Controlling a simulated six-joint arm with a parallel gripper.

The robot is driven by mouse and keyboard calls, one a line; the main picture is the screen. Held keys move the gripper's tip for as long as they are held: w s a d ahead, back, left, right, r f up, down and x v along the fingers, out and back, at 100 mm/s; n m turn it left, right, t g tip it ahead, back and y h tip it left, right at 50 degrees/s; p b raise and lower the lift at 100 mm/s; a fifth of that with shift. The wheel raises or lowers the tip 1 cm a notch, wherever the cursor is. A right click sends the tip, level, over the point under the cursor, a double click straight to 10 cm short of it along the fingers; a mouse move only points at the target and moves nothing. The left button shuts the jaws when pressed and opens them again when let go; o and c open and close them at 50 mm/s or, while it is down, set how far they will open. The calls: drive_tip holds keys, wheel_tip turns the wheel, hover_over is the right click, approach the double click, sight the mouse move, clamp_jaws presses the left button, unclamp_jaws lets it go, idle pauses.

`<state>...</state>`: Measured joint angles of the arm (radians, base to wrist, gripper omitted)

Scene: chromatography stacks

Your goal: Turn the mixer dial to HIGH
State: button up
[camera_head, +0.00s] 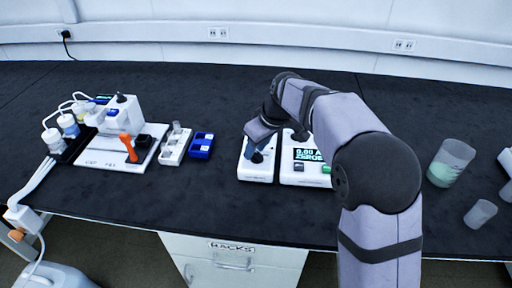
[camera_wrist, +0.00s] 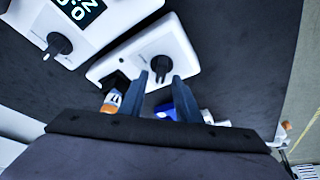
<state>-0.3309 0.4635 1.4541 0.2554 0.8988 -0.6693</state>
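The small white unit (camera_head: 246,172) stands on the black bench, left of the unit with the lit display. It also shows in the wrist view (camera_wrist: 190,58), with a black round dial (camera_wrist: 160,67) on its top face. I take this for the mixer dial; its label is too small to read. My gripper (camera_wrist: 160,77) is open, one finger on each side just short of the dial, with a gap visible between them. In the head view my gripper (camera_head: 258,146) hangs over the same unit and partly hides it. Contact cannot be told.
The white display unit (camera_head: 291,176) stands close on the right, with its own dark knob (camera_wrist: 58,45). A blue rack (camera_head: 201,146) and a white rack (camera_head: 174,147) are to the left. A beaker with green liquid (camera_head: 449,163) and a small cup (camera_head: 480,213) stand to the right.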

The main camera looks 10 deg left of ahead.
clamp_jaws()
drive_tip(key=shift+r+m+p, duration=0.1)
drive_tip(key=shift+m+p, duration=0.25)
drive_tip(key=shift+m, duration=0.05)
drive_tip(key=m+h+p, duration=0.1)
drive_tip(key=m+p, duration=0.1)
drive_tip(key=shift+r+m+t, duration=0.1)
drive_tip(key=shift+m+t, duration=0.3)
drive_tip(key=m+h+p, duration=0.1)
drive_tip(key=m, duration=0.3)
drive_tip(key=shift+t+h+p, duration=0.35)
drive_tip(key=shift+t+h, duration=0.05)
drive_tip(key=m+h, duration=0.1)
drive_tip(key=m, duration=0.2)
drive_tip(key=m+h, duration=0.1)
drive_tip(key=m, duration=0.2)
drive_tip(key=shift+w+d+m+h, duration=0.1)
drive_tip(key=shift+d+m+h, duration=0.1)
drive_tip(key=shift+m+h, duration=0.15)
drive_tip(key=m+g+p, duration=0.1)
drive_tip(key=m, duration=0.1)
drive_tip(key=m+h+p, duration=0.1)
drive_tip(key=m, duration=0.2)
drive_tip(key=shift+d+m+g+h, duration=0.1)
drive_tip(key=shift+m+g+h, duration=0.15)
drive_tip(key=shift+m+g, duration=0.15)
drive_tip(key=shift+f, duration=0.2)
